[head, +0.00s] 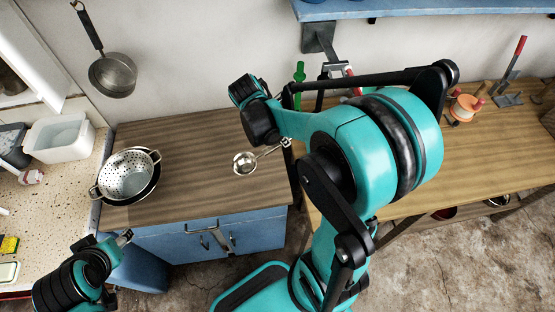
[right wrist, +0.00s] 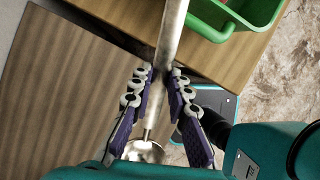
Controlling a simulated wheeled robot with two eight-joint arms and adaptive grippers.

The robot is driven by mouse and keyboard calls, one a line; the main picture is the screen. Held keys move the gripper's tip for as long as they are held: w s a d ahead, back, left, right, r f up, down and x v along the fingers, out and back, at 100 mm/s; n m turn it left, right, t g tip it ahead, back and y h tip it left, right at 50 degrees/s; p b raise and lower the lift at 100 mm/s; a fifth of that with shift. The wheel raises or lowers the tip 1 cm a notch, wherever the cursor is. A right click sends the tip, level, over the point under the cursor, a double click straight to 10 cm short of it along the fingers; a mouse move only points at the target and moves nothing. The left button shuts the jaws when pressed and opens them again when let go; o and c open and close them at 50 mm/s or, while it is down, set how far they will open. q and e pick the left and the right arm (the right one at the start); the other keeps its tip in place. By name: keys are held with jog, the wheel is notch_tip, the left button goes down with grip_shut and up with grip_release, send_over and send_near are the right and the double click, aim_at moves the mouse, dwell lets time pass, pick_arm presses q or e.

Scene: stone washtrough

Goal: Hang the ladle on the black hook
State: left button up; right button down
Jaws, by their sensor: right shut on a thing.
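The ladle (head: 245,162) is a small silver bowl with a thin metal handle, over the brown wooden top of the blue cabinet in the head view. Its handle runs up right to my right gripper (head: 286,143). In the right wrist view my right gripper (right wrist: 162,85) has its purple-padded fingers on both sides of the handle, shut on it. The ladle bowl (right wrist: 146,150) shows below, partly hidden by my gripper. I cannot make out a black hook clearly in either view. My left gripper (head: 125,238) is at the lower left, its jaws too small to judge.
A pan (head: 112,76) with a black handle hangs on the wall at upper left. A colander (head: 128,173) stands on the left of the cabinet top (head: 200,150). A wooden bench (head: 480,160) with tools is at right, and a green bin (right wrist: 215,30) shows in the wrist view.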

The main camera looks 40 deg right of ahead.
jog(key=w+a+r+n+t+h+p, duration=0.25)
jog(key=w+r+n+t, duration=0.35)
jog(key=w+r, duration=0.3)
jog(key=w+a+r+n+t+h+p, duration=0.25)
jog(key=w+r+n+t, duration=0.35)
jog(key=r, duration=0.6)
jog(key=w+a+r+n+t+y, duration=0.1)
jog(key=w+a+r+n+t, duration=0.1)
jog(key=w+a+r+t, duration=0.2)
jog(key=shift+a+r+n+t+y, duration=0.45)
jog(key=shift+a+r, duration=0.25)
jog(key=shift+a, duration=0.3)
jog(key=shift+s, duration=0.1)
